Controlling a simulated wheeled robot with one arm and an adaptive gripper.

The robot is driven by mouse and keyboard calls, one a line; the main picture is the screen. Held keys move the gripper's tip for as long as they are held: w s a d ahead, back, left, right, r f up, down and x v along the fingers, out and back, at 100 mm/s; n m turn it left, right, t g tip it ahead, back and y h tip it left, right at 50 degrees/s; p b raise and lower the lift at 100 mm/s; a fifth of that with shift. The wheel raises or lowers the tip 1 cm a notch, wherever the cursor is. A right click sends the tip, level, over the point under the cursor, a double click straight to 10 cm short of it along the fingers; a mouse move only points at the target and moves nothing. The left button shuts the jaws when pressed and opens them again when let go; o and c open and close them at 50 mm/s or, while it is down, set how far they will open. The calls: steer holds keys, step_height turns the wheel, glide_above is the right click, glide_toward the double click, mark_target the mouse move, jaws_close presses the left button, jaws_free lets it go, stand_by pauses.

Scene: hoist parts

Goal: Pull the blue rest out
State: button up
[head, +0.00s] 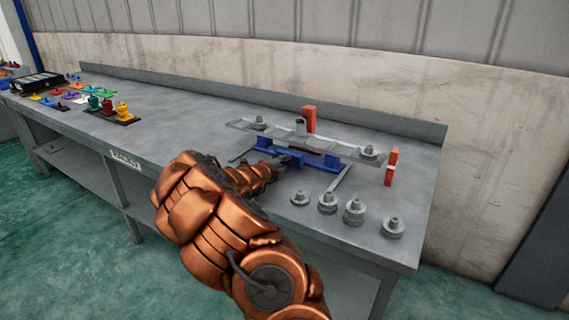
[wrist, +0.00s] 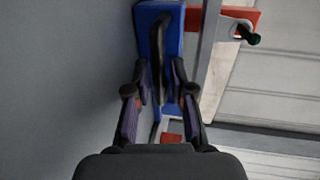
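The blue rest (head: 312,159) sits on the grey bench under a long grey beam, with a raised blue block at each end. In the wrist view the blue rest (wrist: 175,40) fills the upper middle, with a dark upright handle (wrist: 160,50) on its face. My gripper (head: 280,162) is at the near side of the rest. In the wrist view my gripper (wrist: 160,75) is open, its two fingers on either side of the handle's lower part, with blue showing in the gaps. My arm hides part of the rest's near side in the head view.
Thin strips (head: 340,181) lie beside the rest. Several loose grey weights (head: 354,211) stand at the front right. Coloured parts (head: 100,106) lie far left. The middle left bench (head: 190,125) is clear.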

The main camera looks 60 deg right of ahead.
jaws_close()
stand_by(0.7)
